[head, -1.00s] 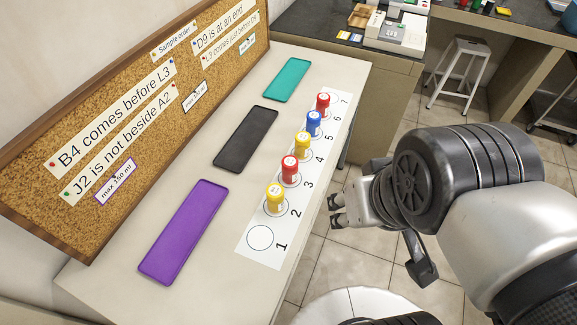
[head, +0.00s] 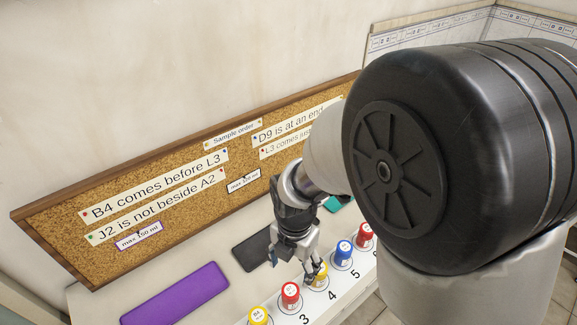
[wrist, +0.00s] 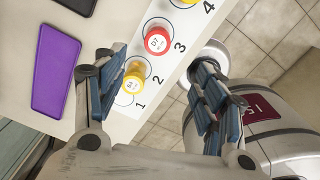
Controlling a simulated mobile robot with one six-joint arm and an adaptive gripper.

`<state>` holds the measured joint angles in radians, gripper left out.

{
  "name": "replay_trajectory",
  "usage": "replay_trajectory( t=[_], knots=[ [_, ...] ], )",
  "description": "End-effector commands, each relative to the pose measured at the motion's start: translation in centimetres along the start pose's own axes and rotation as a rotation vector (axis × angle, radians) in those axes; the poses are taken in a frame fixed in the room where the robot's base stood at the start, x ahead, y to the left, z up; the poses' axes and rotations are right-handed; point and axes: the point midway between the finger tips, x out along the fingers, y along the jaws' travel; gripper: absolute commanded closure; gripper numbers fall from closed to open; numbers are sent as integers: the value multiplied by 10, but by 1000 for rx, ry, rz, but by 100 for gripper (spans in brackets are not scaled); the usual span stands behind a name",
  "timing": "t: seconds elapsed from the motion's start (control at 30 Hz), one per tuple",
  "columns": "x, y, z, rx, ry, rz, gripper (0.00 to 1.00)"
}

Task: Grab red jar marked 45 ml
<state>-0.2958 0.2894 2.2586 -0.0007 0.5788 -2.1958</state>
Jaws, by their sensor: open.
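Two red jars show. One red jar (head: 291,296) stands upright by number 3; it also shows in the wrist view (wrist: 156,42), a little beyond my fingers and between their lines. The other red jar (head: 364,232) stands by number 6, farther along the row. My gripper (head: 311,276) is open and empty above the row, partly covering the yellow jar by 4. In the wrist view its fingers (wrist: 157,65) are spread wide.
A yellow jar (wrist: 133,80) by number 2 stands close beside the left finger in the wrist view. A blue jar (head: 343,253) stands by 5. A purple tray (head: 176,296) and a dark tray (head: 254,249) lie left of the row, before a cork board (head: 190,205).

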Motion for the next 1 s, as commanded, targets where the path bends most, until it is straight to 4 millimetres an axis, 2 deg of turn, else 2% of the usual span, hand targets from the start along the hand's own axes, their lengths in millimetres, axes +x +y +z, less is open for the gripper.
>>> replay_trajectory(
  t=[0.17,0.63,0.73,1.0],
  knots=[
    [17,3,-3,-104,11,-14,36],
    [114,2,-4,-103,12,-15,36],
    [126,2,-4,-103,11,-14,36],
    [140,3,-4,-102,10,-13,36]
  ],
)
